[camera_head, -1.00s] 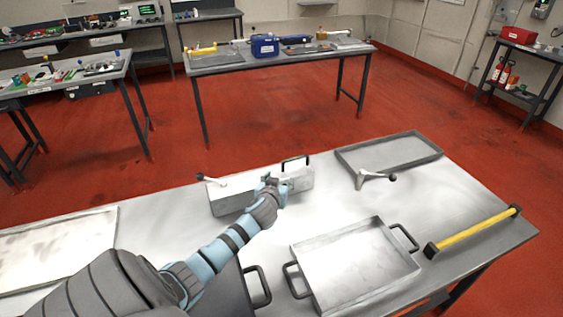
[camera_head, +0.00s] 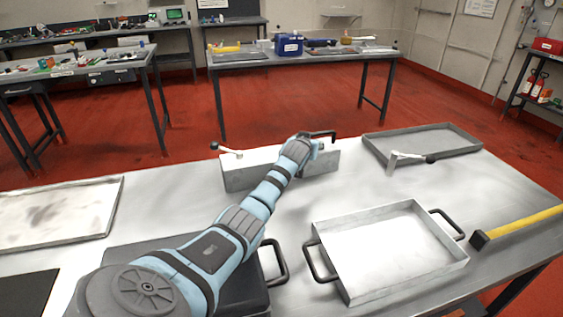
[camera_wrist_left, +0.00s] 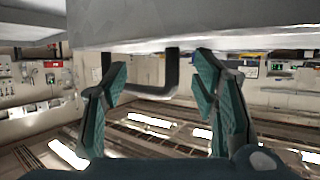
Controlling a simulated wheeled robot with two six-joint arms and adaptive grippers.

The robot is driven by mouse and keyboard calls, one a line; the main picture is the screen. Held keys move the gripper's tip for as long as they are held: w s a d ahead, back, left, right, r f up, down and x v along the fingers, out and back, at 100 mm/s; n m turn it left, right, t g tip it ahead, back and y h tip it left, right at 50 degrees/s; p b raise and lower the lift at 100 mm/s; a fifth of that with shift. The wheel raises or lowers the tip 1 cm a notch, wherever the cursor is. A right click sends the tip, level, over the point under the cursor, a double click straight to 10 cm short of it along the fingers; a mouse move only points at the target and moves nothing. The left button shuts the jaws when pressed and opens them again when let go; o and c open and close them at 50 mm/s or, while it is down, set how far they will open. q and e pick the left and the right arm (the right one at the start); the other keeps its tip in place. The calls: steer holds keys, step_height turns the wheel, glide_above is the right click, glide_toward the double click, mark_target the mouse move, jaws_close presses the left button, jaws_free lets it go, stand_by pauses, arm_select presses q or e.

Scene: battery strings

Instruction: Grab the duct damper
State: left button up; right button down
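The likely duct damper is a long grey metal box (camera_head: 242,174) at the back edge of the near table, with a white lever on its left end and a black handle (camera_head: 332,135) on its right. My left gripper (camera_head: 317,146) is over the box's right half, close to the handle; my arm hides the box's middle. In the left wrist view, the gripper's teal fingers (camera_wrist_left: 160,66) are apart. The black handle (camera_wrist_left: 172,75) shows in the gap, partly behind the left finger. I cannot tell whether they touch. My right gripper is not in view.
On the table (camera_head: 290,222) are a tray with black handles (camera_head: 385,250), a shallow tray (camera_head: 440,152) with a lever part (camera_head: 390,165) beside it, a yellow bar (camera_head: 520,225) and a flat tray (camera_head: 60,243) at left. A dark case lies under my arm.

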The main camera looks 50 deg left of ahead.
arm_select(q)
steer(key=shift+r, duration=0.1)
steer(key=c, duration=1.2)
jaws_close()
steer(key=shift+r, duration=0.15)
